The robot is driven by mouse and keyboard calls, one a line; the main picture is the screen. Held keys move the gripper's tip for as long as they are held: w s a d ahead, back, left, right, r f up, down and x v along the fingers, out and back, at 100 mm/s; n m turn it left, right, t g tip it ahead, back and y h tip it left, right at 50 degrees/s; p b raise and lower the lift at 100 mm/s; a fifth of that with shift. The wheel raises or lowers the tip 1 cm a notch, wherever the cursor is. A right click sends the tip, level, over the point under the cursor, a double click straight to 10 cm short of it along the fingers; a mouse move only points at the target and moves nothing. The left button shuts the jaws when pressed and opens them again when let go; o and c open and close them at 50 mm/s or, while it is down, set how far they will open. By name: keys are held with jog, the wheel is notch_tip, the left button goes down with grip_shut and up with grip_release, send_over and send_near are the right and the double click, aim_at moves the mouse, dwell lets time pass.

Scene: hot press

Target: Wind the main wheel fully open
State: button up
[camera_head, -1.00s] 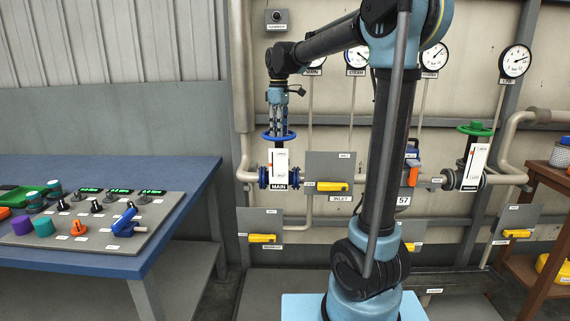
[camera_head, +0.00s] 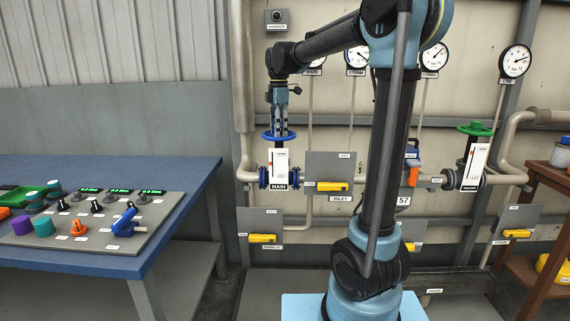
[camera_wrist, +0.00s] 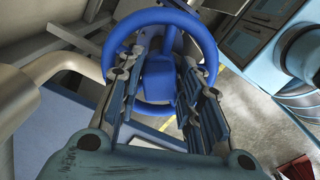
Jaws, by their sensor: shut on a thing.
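The main wheel is a blue handwheel (camera_head: 278,136) on top of the valve with the white plate labelled MAIN (camera_head: 280,186). My gripper (camera_head: 279,132) points straight down over the wheel from above. In the wrist view the blue wheel (camera_wrist: 112,47) lies flat beyond the fingers, its rim passing around them. My gripper (camera_wrist: 160,85) is shut on the wheel's blue hub, with one finger on each side of it. The fingertips are partly hidden against the hub and spokes.
A grey panel with a yellow lever (camera_head: 332,186) stands right of the main valve. A second valve with a green wheel (camera_head: 475,128) is farther right. A blue table (camera_head: 185,168) with a control board is at left. Round gauges (camera_head: 515,61) line the wall above.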

jog(key=shift+s, duration=0.1)
jog(key=n, duration=0.4)
jog(key=shift+n, duration=0.4)
jog(key=n, duration=0.4)
jog(key=o, duration=0.9)
jog(key=shift+n, duration=0.3)
